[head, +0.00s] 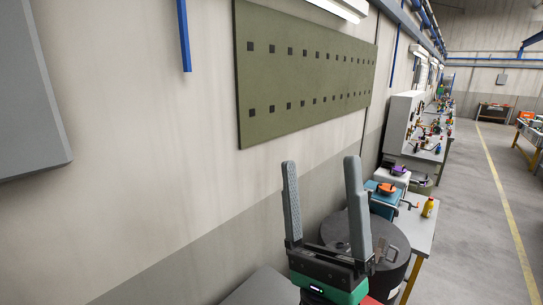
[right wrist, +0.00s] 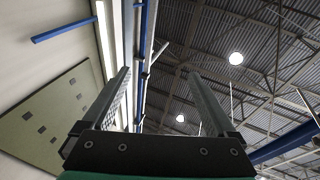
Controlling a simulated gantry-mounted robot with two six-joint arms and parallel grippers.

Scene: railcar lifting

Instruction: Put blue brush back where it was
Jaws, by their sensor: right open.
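My right gripper (head: 322,180) points upward in the lower middle of the head view, with its two grey fingers spread apart and nothing between them. It also shows in the right wrist view (right wrist: 158,85), open and empty, facing the ceiling. I do not make out a blue brush in either view. My left gripper is not in view.
A green board (head: 300,70) with rows of dark squares hangs on the wall. A dark round drum (head: 398,240) stands right of my gripper, beside a workbench (head: 418,228) with a yellow bottle (head: 428,208). Open floor (head: 475,230) lies at the right.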

